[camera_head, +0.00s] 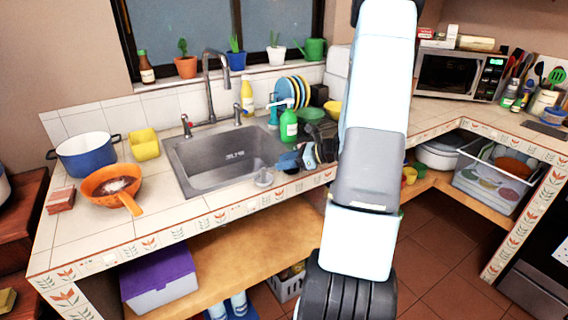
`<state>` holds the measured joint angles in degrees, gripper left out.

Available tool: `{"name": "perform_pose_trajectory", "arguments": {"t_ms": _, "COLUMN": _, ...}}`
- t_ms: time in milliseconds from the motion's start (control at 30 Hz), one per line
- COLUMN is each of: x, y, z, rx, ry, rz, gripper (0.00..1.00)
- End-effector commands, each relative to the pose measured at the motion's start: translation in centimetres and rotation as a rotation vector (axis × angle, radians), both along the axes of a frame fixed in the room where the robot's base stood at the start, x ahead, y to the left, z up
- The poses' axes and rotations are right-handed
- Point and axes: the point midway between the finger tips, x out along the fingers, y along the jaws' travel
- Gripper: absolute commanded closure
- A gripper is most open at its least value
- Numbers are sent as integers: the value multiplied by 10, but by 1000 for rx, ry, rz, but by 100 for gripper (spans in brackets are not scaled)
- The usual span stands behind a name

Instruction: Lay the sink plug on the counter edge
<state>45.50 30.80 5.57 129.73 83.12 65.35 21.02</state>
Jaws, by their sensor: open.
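My gripper (290,157) is over the counter just right of the steel sink (205,172), pointing left toward it. Its jaws are open, and I see nothing held between them. A small grey, round, cup-like thing (264,177) sits at the sink's front right corner, below and left of the gripper. It may be the sink plug, but it is too small to tell. A small grey detail shows near the sink's drain. The tiled counter edge (225,214) runs along the front, below the sink.
A green soap bottle (289,127) stands close behind the gripper. The tall faucet (210,85) rises behind the sink. An orange pan (105,188), blue pot (85,157) and yellow container (144,145) stand at left. Counter between pan and sink is clear.

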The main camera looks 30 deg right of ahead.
Motion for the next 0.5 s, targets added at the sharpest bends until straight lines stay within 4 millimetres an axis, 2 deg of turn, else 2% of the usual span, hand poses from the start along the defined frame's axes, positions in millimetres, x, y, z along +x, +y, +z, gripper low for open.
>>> {"name": "perform_pose_trajectory", "arguments": {"t_ms": 167, "x": -14, "y": -16, "z": 9, "rx": -2, "ry": 0, "rz": -4, "gripper": 58}}
{"name": "perform_pose_trajectory", "arguments": {"t_ms": 500, "x": -55, "y": -60, "z": 33, "rx": -2, "ry": 0, "rz": -4, "gripper": 58}}
